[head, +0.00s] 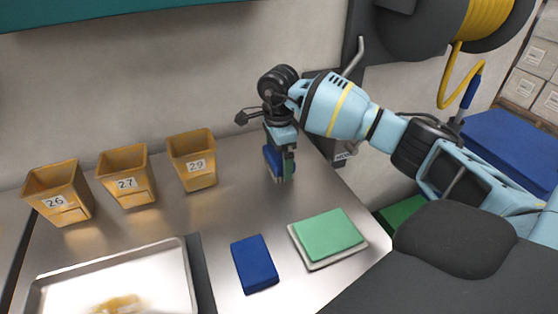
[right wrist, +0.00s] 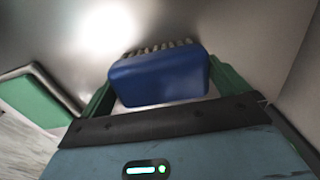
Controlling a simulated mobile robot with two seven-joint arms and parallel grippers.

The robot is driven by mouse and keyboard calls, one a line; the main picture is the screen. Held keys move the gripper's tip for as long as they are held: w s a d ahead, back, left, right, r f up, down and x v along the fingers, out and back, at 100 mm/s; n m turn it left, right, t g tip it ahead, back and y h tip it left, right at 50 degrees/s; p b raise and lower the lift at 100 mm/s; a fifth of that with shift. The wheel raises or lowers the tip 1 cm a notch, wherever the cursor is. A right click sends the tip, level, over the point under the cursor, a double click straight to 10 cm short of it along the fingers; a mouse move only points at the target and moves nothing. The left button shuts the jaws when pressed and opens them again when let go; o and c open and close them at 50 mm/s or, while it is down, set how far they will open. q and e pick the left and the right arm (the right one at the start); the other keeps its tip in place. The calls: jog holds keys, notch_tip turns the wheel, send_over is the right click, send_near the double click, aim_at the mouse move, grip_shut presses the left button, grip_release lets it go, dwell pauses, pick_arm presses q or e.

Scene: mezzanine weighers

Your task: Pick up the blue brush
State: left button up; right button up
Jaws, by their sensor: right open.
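The blue brush (right wrist: 160,75) lies between the two green fingers of my right gripper (right wrist: 165,88) in the right wrist view, its pale bristles showing along the far edge. My right gripper (head: 281,168) is open and points down at the back of the steel table in the head view. There the brush (head: 271,158) shows only in part, behind and between the fingers. I cannot tell whether the fingers touch it. My left gripper is in neither view.
Yellow bins 26 (head: 58,195), 27 (head: 127,178) and 29 (head: 193,162) stand left along the wall. A metal tray (head: 180,262) is at front left. A flat blue block (head: 254,263) and a green pad (head: 328,234) lie in front. A hose reel (head: 430,30) hangs right.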

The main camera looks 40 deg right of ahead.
aim_at(279, 155)
jog(key=c, duration=0.7)
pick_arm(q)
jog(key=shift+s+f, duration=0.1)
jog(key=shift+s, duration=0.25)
pick_arm(e)
jog(key=shift+o, duration=0.2)
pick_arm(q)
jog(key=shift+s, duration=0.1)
pick_arm(e)
jog(key=shift+r, duration=0.45)
jog(key=r, duration=0.2)
jog(key=shift+s+a+r, duration=0.25)
jog(key=shift+s+r, duration=0.1)
jog(key=s+a, duration=0.2)
jog(key=s, duration=0.1)
jog(key=s+a+r, duration=0.1)
jog(key=s+a, duration=0.2)
jog(key=s, duration=0.1)
jog(key=s+a, duration=0.3)
jog(key=s, duration=0.1)
jog(key=shift+s+r+b, duration=0.15)
jog(key=shift+s+b, duration=0.1)
jog(key=shift+b, duration=0.1)
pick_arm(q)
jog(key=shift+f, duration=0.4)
pick_arm(e)
jog(key=shift+s+a, duration=0.3)
jog(key=shift+s, duration=0.25)
